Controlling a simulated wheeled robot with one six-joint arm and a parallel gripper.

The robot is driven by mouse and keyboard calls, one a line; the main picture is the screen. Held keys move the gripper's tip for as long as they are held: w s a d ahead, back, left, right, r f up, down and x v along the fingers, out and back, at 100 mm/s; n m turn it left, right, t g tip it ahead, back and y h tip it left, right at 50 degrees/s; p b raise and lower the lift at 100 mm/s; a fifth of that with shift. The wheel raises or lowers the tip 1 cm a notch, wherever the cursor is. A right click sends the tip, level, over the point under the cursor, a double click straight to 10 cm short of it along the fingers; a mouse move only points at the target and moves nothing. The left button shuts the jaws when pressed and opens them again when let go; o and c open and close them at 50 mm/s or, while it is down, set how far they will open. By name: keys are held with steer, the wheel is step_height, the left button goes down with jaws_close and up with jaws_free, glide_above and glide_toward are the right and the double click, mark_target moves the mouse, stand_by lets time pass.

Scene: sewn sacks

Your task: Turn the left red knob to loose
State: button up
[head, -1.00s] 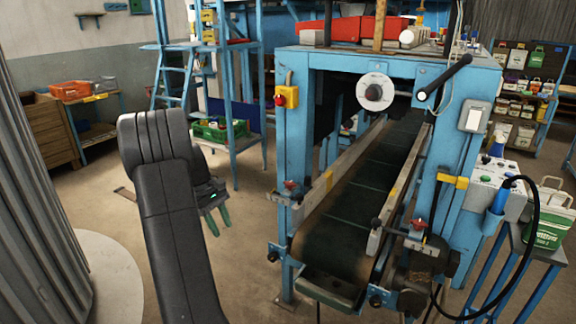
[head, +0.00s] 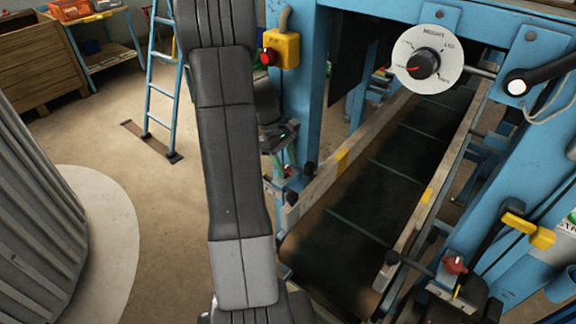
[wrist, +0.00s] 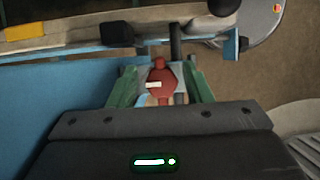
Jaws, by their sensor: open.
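The left red knob (wrist: 163,80) has a pale pointer mark on its face, turned to the left in the wrist view. My gripper (wrist: 160,88) is open, with one green finger on each side of the knob. Small gaps show between fingers and knob, and I cannot tell whether they touch. In the head view, my gripper (head: 284,160) is at the near left end of the conveyor, partly hidden by my arm. A bit of the red knob (head: 291,171) shows beside it. Any scale marks around the knob are not readable.
A second red knob (head: 455,265) sits on the conveyor's right side. The blue machine frame (head: 303,90) carries a yellow box with a red button (head: 268,57) and a white dial (head: 424,60). The conveyor belt (head: 375,200) is empty. Open floor lies left.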

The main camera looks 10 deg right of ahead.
steer(key=shift+d+f, duration=0.15)
steer(key=shift+f, duration=0.3)
steer(key=shift+s+f, duration=0.3)
steer(key=shift+c, duration=0.5)
steer(key=c, duration=0.8)
